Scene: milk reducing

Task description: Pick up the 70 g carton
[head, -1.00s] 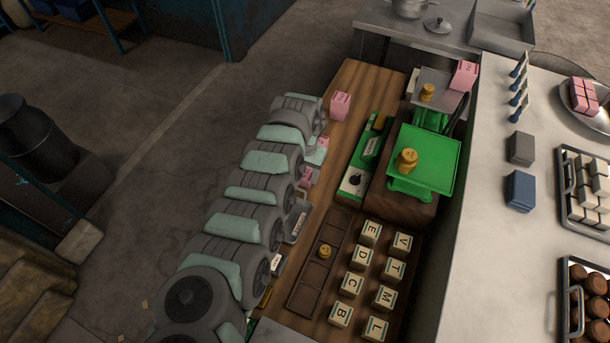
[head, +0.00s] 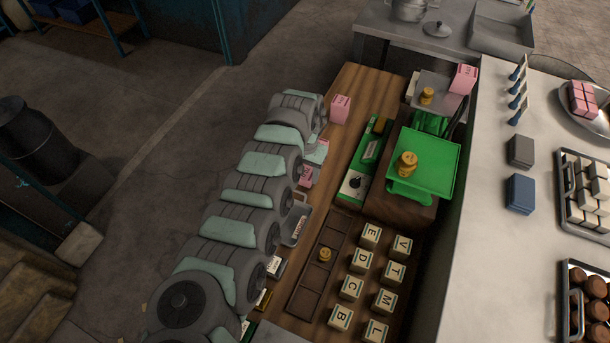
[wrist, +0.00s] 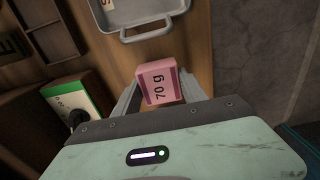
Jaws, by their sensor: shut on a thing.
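The pink 70 g carton (wrist: 158,83) sits between the two fingers of my gripper (wrist: 160,92) in the wrist view, its label facing the camera. The fingers are shut on its sides. In the head view, a pink carton (head: 305,176) shows just below the pale green end of my arm and is partly hidden by it. Another pink carton (head: 340,108) stands on the wooden bench, right of my arm's top. I cannot tell whether the held carton is clear of the wood.
A grey tray (wrist: 140,12) lies close beyond the carton. The green scale (head: 425,158) holds brass weights, with a pink carton (head: 463,79) on its far pan. A green-white dial box (head: 356,184) stands between scale and arm. Lettered blocks (head: 370,235) fill the bench's near end.

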